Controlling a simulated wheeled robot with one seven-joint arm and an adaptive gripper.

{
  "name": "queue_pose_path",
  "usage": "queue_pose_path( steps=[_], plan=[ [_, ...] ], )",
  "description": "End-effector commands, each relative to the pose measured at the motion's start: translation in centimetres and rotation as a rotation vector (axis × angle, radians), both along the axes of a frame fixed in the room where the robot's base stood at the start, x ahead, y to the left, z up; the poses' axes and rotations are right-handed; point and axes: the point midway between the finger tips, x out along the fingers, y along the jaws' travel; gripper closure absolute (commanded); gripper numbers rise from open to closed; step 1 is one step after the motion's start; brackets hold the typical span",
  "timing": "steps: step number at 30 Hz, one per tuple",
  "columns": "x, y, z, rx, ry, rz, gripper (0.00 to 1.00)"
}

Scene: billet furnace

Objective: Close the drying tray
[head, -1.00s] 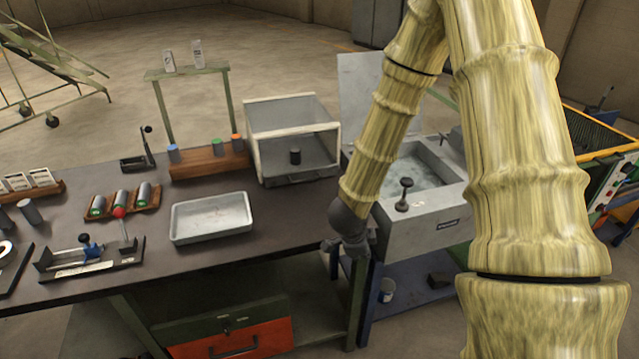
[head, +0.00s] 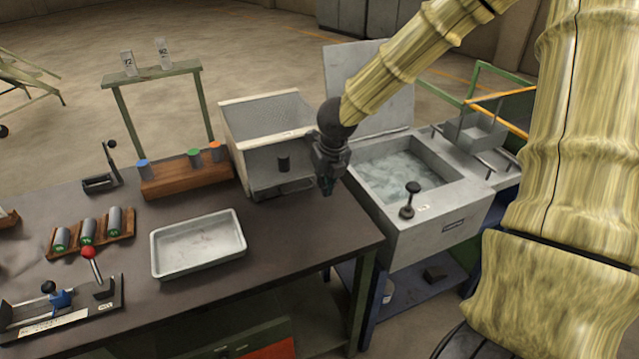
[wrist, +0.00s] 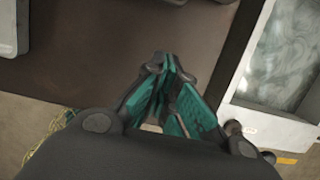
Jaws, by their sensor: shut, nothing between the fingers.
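My gripper (head: 327,190) is shut and empty, pointing down just right of the box, above the bench's right side. Its closed teal-padded fingers (wrist: 172,65) show in the wrist view over bare bench. My wrist hides the box's right edge.
A shallow white tray (head: 198,266) lies on the bench in front of the box. A wooden rack (head: 187,180) with capped cylinders stands left of the box. A water basin (head: 435,232) with a raised lid is at the right.

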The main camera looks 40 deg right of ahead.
Motion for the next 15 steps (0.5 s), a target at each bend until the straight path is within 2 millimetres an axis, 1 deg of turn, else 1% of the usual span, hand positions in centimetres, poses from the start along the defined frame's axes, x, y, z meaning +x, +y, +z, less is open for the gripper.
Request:
queue_pose_path(
  steps=[3,15],
  plan=[
    [0.2,-0.1,-1.3,-0.002,0.004,0.002,1.0],
    [1.3,-0.3,-5.6,-0.003,0.003,0.004,1.0]
  ],
)
